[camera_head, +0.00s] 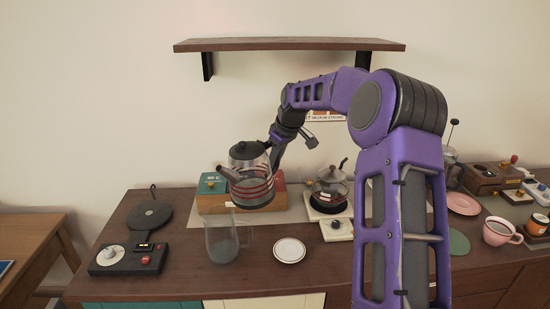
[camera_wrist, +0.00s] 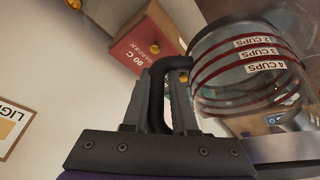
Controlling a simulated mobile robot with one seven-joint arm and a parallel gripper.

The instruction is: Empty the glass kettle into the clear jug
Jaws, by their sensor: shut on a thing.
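The glass kettle (camera_head: 252,190) has a dark lid, a grey spout and red rings. It hangs above the counter, about upright or slightly tilted, with its spout toward the left. In the wrist view the kettle (camera_wrist: 245,75) shows red bands with cup marks. My gripper (camera_head: 277,145) is shut on its black handle; the fingers (camera_wrist: 165,115) show around it in the wrist view. The clear jug (camera_head: 222,245) stands upright on the counter, below and left of the kettle, apart from it. I see no stream between them. I cannot tell how much liquid the kettle holds.
A white plate (camera_head: 289,250) lies right of the jug. A black appliance (camera_head: 133,250) stands to its left. A red and green box (camera_head: 213,190) is behind the kettle, with another glass pot (camera_head: 330,187) to the right. A shelf (camera_head: 290,45) hangs above.

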